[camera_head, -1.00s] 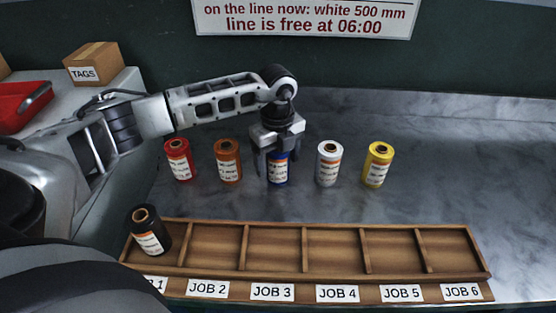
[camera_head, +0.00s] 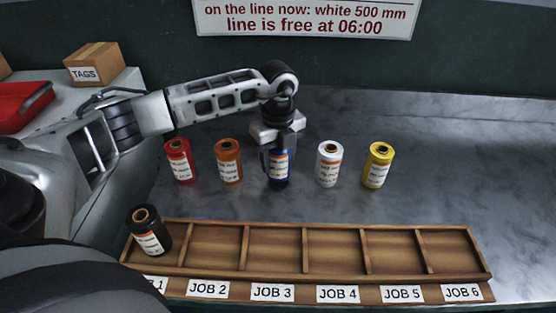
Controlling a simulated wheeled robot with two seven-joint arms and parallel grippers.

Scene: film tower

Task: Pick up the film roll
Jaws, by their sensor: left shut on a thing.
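I cannot see any gap between the blue roll and the counter. A black roll (camera_head: 148,232) stands in the JOB 1 compartment of the wooden tray (camera_head: 305,272). My right gripper is not in view.
The tray's other compartments, JOB 2 to JOB 6, are empty. A red bin (camera_head: 22,105) and a cardboard TAGS box (camera_head: 94,64) sit at the left. A sign (camera_head: 305,18) hangs on the back wall. The counter's right side is clear.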

